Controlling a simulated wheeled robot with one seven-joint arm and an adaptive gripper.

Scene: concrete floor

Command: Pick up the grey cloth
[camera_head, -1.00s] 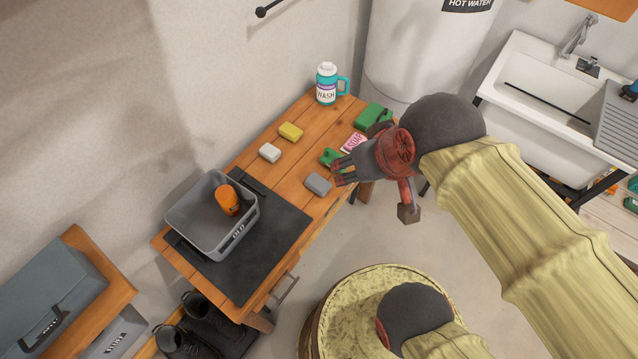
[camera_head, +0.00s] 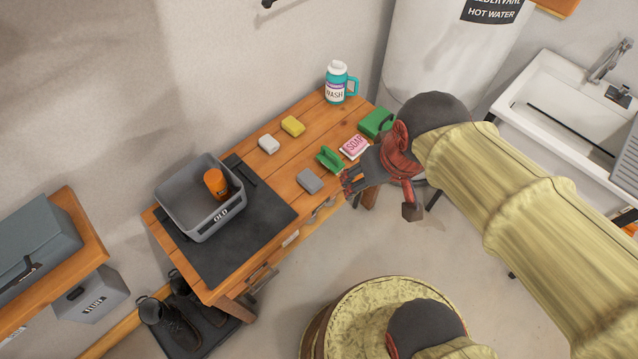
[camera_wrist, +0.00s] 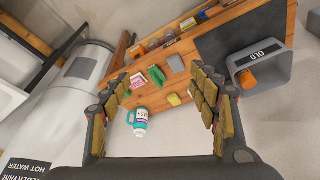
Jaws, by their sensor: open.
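A small flat grey piece (camera_head: 309,181), which looks like the grey cloth, lies on the wooden table (camera_head: 327,114) near its front edge. It also shows in the wrist view (camera_wrist: 176,63), beyond the fingers. My gripper (camera_head: 349,182) is just right of it in the head view, apart from it and by the table's front edge. In the wrist view my gripper (camera_wrist: 160,85) is open, with nothing between its fingers.
A green brush (camera_head: 330,159) and a pink soap box (camera_head: 355,147) lie close to the grey piece. White (camera_head: 268,143) and yellow (camera_head: 292,126) blocks lie behind. A wash bottle (camera_head: 338,83) stands at the back. A grey bin (camera_head: 186,193) with an orange can (camera_head: 215,183) stands left.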

